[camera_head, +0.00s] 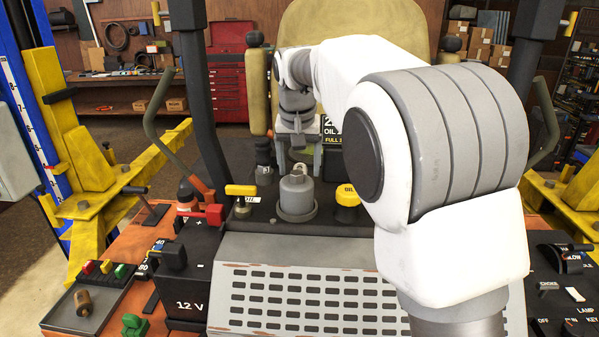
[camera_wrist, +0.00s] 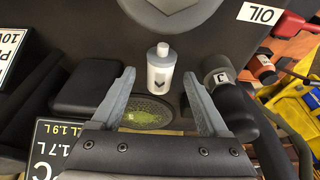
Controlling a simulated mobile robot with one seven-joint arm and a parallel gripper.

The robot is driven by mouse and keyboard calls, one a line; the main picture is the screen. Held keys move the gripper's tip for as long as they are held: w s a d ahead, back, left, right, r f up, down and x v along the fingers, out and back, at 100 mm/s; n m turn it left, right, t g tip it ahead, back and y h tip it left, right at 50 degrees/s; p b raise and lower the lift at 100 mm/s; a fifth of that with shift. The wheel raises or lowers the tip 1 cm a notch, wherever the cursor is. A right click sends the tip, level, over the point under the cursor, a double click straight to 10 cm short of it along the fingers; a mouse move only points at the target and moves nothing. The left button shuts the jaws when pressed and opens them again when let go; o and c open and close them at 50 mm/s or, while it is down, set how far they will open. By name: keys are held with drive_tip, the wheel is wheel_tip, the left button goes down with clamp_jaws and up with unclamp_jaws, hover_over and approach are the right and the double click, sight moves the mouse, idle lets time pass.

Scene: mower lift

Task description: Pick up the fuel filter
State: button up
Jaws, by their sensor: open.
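A small white and grey bottle-shaped cylinder with a dark arrow mark, which looks like the fuel filter (camera_wrist: 160,77), stands out in the wrist view. My gripper (camera_wrist: 160,75) is open, with one finger on each side of it. Clear gaps show between the cylinder and both fingers, so nothing is held. An oval recess with a greenish patch (camera_wrist: 152,113) lies just below the cylinder in the picture. In the head view my gripper (camera_head: 299,145) is far back over the dark deck, and I cannot clearly make out the filter there.
A large grey canister (camera_head: 296,195) stands in front of my gripper, with a yellow oil cap (camera_head: 346,200) and yellow valve handle (camera_head: 241,191) beside it. A black knob marked C (camera_wrist: 222,82) is right of the gripper. A tray (camera_head: 95,318) holds a brown piece (camera_head: 83,303).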

drive_tip(key=shift+w+f, duration=0.1)
drive_tip(key=shift+f, duration=0.45)
clamp_jaws()
drive_tip(key=shift+r, duration=0.15)
